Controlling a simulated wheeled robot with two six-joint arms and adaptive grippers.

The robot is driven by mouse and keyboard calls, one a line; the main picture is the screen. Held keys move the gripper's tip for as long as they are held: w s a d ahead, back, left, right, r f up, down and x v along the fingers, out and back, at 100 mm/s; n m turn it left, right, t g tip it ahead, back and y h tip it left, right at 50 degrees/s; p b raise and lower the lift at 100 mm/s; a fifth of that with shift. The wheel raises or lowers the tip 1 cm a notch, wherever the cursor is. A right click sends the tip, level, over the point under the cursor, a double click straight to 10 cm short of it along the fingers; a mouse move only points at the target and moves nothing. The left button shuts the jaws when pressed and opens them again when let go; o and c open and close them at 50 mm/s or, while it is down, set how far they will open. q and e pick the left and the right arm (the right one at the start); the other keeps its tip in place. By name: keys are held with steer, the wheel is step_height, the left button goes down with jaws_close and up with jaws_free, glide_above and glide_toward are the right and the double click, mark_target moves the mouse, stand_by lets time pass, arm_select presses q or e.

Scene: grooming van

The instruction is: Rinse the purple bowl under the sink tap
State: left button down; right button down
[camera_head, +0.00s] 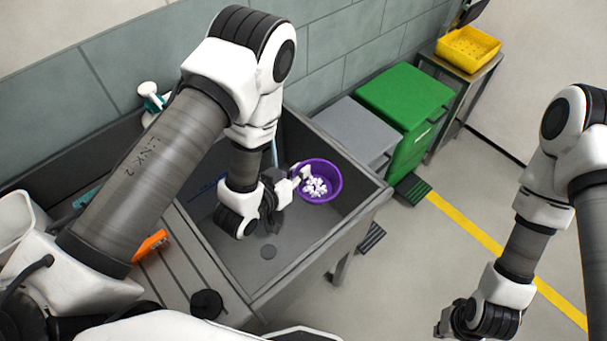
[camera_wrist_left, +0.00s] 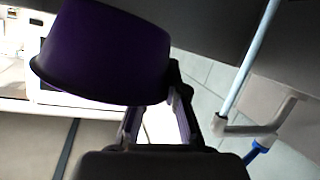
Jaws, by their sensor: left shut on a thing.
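The purple bowl (camera_head: 334,183) is held over the right part of the grey sink basin (camera_head: 300,262), its opening facing up toward the head camera. Several small white pieces lie inside it. My left gripper (camera_head: 297,180) is shut on the bowl's left rim. In the left wrist view the bowl (camera_wrist_left: 105,55) fills the upper left, beside the fingers (camera_wrist_left: 160,115). A pale pipe (camera_wrist_left: 245,70) with a grey branch and a blue part stands right of the fingers, apart from the bowl; it may be the tap. My right gripper (camera_head: 455,322) is outside the sink, low at right; its fingers are unclear.
A green bin (camera_head: 405,95) and a grey box (camera_head: 350,130) stand right of the sink by the wall. A yellow basket (camera_head: 467,48) sits on a small table. An orange object (camera_head: 150,245) lies left of the basin. Open floor lies to the right.

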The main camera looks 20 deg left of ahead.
arm_select(q)
steer(key=w+a+f+b, duration=0.2)
steer(key=w+a, duration=0.5)
steer(key=a, duration=0.4)
steer(key=shift+w+f+b, duration=0.2)
steer(key=shift+f+b, duration=0.15)
steer(key=shift+f, duration=0.2)
steer(key=shift+s+a, duration=0.1)
steer(key=shift+a, duration=0.05)
steer(key=shift+s+a, duration=0.25)
steer(key=shift+s, duration=0.2)
steer(key=shift+w+d, duration=0.1)
steer(key=shift+w, duration=0.1)
steer(key=shift+w+d, duration=0.25)
steer(key=shift+w, duration=0.1)
steer(key=shift+s+a, duration=0.1)
steer(key=shift+s, duration=0.05)
